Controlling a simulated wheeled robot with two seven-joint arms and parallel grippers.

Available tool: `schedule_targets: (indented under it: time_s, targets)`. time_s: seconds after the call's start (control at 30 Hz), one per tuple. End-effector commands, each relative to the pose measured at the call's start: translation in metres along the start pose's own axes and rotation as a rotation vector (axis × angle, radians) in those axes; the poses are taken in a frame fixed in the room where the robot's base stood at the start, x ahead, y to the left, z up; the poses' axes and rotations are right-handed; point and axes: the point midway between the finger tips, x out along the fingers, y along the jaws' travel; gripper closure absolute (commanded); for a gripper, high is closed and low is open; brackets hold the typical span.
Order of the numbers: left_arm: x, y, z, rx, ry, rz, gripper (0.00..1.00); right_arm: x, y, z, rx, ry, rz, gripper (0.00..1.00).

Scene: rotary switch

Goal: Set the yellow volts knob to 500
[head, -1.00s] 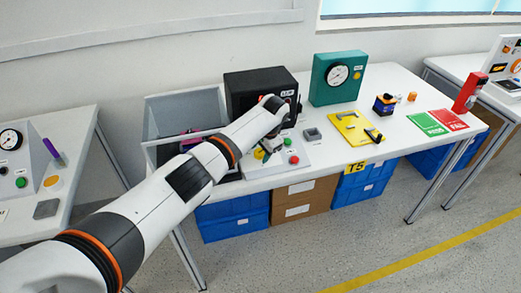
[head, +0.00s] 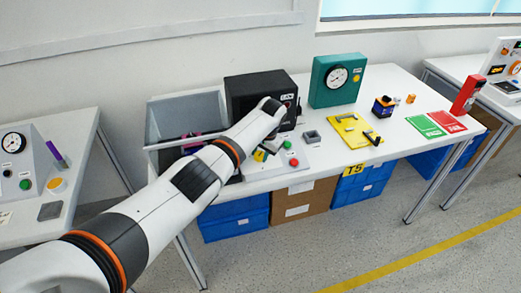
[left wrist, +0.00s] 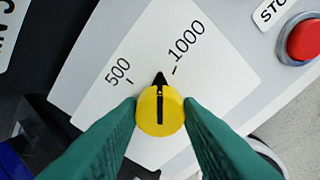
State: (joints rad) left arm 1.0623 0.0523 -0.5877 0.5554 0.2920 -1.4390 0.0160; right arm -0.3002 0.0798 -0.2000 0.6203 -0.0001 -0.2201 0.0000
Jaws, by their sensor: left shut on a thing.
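The yellow volts knob (left wrist: 160,112) sits on a pale dial plate (left wrist: 90,85) in the left wrist view. My left gripper (left wrist: 160,122) is shut on it, with one green finger on each side. The knob's black pointer lies between the 500 mark (left wrist: 130,80) and the 1000 mark (left wrist: 175,71), nearer to 1000. In the head view my left gripper (head: 263,152) is low over the front panel, and my arm hides much of that panel. My right gripper is not in view.
A red STOP button (left wrist: 303,40) is close to the knob's right. A black box (head: 260,90) stands behind the panel, and a grey bin (head: 165,118) is at the left. A teal gauge box (head: 337,81) and a yellow plate (head: 350,130) are on the right.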

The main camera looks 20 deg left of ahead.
Motion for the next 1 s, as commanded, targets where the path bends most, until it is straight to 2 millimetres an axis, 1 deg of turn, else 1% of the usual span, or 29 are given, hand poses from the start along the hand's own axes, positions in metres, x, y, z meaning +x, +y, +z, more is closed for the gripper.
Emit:
schedule_targets:
  time_s: [0.03, 0.6, 0.8, 1.0]
  targets:
    - [-0.002, -0.001, 0.000, -0.044, 0.002, -0.007, 0.91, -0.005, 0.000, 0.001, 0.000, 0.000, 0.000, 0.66]
    - [-0.002, 0.001, -0.001, -0.568, 0.002, -0.065, 0.91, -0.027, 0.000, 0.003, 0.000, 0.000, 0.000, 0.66]
    - [-0.001, 0.001, -0.001, -0.707, 0.001, -0.080, 0.91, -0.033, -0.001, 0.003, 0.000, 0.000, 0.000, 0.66]
    - [-0.001, 0.001, -0.001, -0.799, 0.001, -0.090, 0.91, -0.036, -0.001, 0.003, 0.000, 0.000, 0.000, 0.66]
